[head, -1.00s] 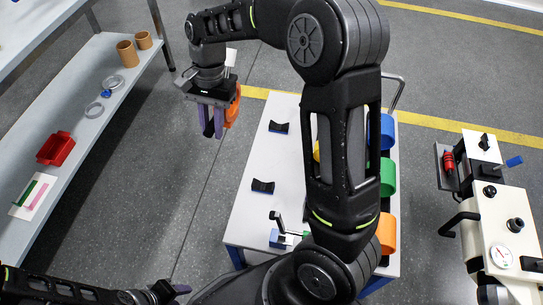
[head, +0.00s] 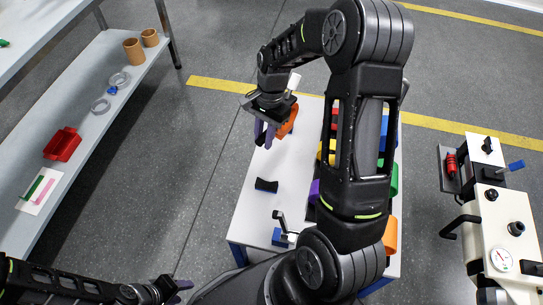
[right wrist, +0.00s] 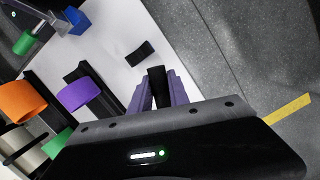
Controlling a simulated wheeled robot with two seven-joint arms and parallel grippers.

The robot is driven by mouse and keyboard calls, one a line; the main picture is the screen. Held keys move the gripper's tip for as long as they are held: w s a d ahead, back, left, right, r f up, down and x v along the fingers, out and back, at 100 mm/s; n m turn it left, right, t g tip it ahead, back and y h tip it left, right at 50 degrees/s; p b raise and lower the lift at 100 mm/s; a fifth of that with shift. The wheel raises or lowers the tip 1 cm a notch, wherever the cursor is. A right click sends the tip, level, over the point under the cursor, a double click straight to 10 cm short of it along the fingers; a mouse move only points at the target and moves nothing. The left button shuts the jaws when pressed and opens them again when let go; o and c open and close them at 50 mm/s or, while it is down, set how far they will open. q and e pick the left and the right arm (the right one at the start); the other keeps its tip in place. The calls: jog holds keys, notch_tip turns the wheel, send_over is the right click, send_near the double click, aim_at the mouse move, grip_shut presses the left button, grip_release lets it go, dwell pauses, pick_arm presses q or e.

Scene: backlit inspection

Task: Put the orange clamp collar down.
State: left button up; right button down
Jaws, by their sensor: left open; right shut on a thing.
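My right gripper (head: 266,134) hangs over the far left part of the white table (head: 250,215) in the head view. Its purple fingers are shut on the orange clamp collar (head: 287,122), which shows as an orange piece just right of the fingers. In the right wrist view a black part (right wrist: 157,86) sits between the fingertips; the orange part is hidden there. I cannot tell whether the collar touches the table. My left gripper (head: 180,291) is open and empty at the bottom, left of the table.
A black cradle block (head: 267,186) lies on the table, also in the right wrist view (right wrist: 139,53). A blue lever fixture (head: 279,237) stands near the front. Coloured bands, including an orange one (head: 390,238), line the right side. A shelf (head: 110,75) is left.

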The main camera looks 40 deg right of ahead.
jog(key=shift+d+b+x, duration=0.2)
jog(key=shift+x, duration=0.7)
jog(key=shift+d+b+x, duration=0.15)
jog(key=shift+b+x, duration=0.05)
jog(key=shift+x, duration=0.7)
jog(key=shift+d+b+x, duration=0.2)
jog(key=shift+x, duration=0.7)
jog(key=shift+w+f, duration=0.1)
jog(key=shift+w, duration=0.1)
jog(key=shift+d+b+x, duration=0.2)
jog(key=shift+b+x, duration=0.1)
jog(key=shift+x, duration=0.65)
jog(key=shift+d+b+x, duration=0.2)
jog(key=shift+b+x, duration=0.05)
jog(key=shift+x, duration=0.7)
jog(key=c, duration=1.3)
grip_release()
jog(key=shift+f, duration=0.1)
jog(key=shift+o, duration=0.2)
jog(key=p+v, duration=0.2)
jog(key=v, duration=1)
jog(key=shift+w+p, duration=0.1)
jog(key=shift+p, duration=0.3)
